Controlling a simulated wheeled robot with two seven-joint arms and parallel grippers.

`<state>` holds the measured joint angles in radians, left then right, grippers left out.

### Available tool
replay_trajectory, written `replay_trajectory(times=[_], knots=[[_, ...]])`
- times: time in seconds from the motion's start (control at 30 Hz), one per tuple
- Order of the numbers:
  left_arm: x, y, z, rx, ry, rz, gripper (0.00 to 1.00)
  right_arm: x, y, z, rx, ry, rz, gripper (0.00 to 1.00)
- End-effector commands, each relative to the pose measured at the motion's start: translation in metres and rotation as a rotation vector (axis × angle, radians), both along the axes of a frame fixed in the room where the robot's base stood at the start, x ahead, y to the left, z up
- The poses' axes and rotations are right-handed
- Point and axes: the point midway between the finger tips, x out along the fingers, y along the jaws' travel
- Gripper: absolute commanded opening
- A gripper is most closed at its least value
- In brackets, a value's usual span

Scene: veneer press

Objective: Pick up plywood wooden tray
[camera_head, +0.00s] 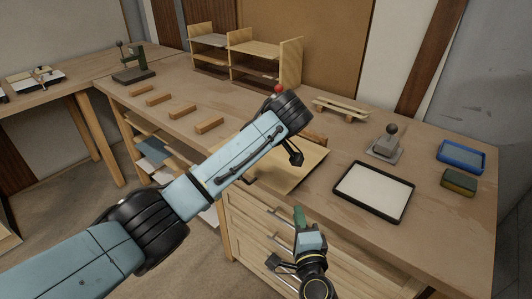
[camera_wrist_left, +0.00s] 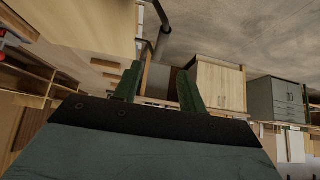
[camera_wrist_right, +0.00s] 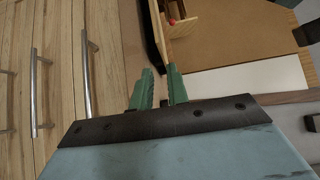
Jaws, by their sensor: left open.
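The plywood tray (camera_head: 300,170) is a pale flat wooden piece on the bench near its front edge, partly hidden under my left arm in the head view. My left gripper (camera_wrist_left: 157,85) shows its green fingers well apart and empty in the left wrist view. In the head view it is mostly hidden behind my left forearm, close above the tray. My right gripper (camera_head: 299,214) is in front of the bench's drawers, below the tray and apart from it. In the right wrist view its green fingers (camera_wrist_right: 160,80) have a narrow gap with nothing seen held.
A black-rimmed tray with a white surface (camera_head: 374,191) lies right of the plywood. A metal-handled tool (camera_head: 386,145), a blue tray (camera_head: 460,156) and a sponge-like block (camera_head: 459,181) stand farther right. Several wooden blocks (camera_head: 182,112) and a shelf rack (camera_head: 255,60) stand behind.

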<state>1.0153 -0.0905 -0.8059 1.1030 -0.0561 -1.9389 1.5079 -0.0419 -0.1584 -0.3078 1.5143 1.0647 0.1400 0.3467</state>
Motion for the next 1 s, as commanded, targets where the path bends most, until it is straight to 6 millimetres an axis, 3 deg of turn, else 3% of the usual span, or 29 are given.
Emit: replay_trajectory(times=[0.7, 1.0], knots=[[0.037, 0.055, -0.083, 0.003, 0.004, 0.002, 0.41, 0.104, 0.018, 0.001, -0.006, -0.002, 0.002, 0.16], [0.045, 0.066, -0.101, 0.001, 0.003, 0.001, 0.41, 0.126, 0.024, 0.001, -0.002, 0.000, 0.003, 0.16]])
